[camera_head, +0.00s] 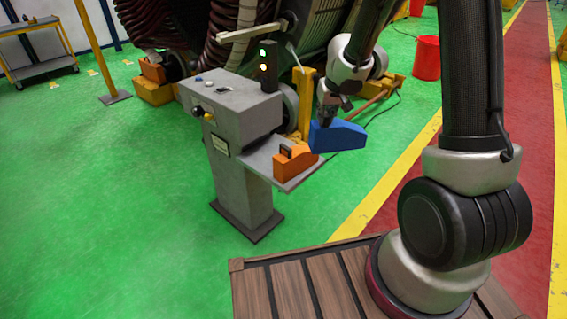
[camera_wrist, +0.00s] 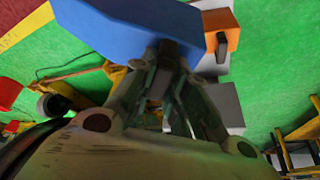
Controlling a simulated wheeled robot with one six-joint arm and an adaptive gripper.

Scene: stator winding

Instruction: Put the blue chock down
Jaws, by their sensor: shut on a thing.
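The blue chock (camera_head: 338,136) is a wedge-shaped block held in my gripper (camera_head: 327,117), in the air at the right end of the grey shelf. My gripper is shut on it from above. In the wrist view the blue chock (camera_wrist: 135,28) fills the top, with my gripper's fingers (camera_wrist: 168,62) against it. An orange chock (camera_head: 294,160) with a dark handle stands on the grey shelf (camera_head: 268,163), just left of the blue chock. The orange chock also shows in the wrist view (camera_wrist: 222,28). Whether the blue chock touches the shelf cannot be told.
The shelf joins a grey control pedestal (camera_head: 240,125) with a green lit lamp (camera_head: 264,58). Behind stands the large stator with yellow supports. A red bucket (camera_head: 427,58) stands at the back right. Green floor is clear left of the pedestal.

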